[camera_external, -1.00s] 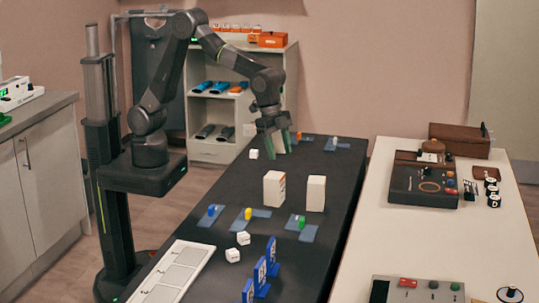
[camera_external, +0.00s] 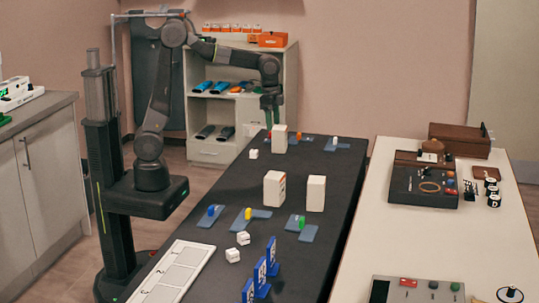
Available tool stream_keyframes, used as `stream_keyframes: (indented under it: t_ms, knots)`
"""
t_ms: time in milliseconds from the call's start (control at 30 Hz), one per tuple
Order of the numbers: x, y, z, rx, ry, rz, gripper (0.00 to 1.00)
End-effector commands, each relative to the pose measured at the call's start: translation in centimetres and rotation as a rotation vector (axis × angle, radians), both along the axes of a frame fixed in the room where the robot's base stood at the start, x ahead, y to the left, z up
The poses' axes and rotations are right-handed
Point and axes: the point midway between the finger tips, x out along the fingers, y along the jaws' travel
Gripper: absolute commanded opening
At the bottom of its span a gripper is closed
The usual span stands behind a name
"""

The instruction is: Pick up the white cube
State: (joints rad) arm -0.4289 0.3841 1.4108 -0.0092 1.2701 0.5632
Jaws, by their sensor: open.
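One cube (camera_external: 253,154) lies at the far left edge, just left of an upright white block (camera_external: 279,139). I cannot tell which cube the task means. My gripper (camera_external: 269,125) is open, pointing down at the far end of the table. It shows up and left of the far block, apart from all the cubes. Whether its fingers touch anything is too small to tell.
Two more upright white blocks, a left one (camera_external: 274,188) and a right one (camera_external: 315,193), stand mid-table. Blue pieces with coloured pegs and blue upright plates (camera_external: 273,256) stand around. A white tray (camera_external: 178,273) lies front left. A shelf (camera_external: 215,105) stands behind.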

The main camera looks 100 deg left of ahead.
Motion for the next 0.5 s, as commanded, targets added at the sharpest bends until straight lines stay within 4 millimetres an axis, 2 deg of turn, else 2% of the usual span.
stream_keyframes:
  t_ms: [33, 200, 333, 500]
  knots:
    - [-1.8, 2.1, -1.1, -0.001, 0.010, 0.039, 0.53]
    - [-6.9, 6.4, -1.9, -0.017, 0.048, 0.121, 0.53]
    - [-9.2, 7.9, -2.1, -0.027, 0.065, 0.156, 0.53]
    - [-10.1, 8.4, -2.9, -0.032, 0.073, 0.168, 0.53]
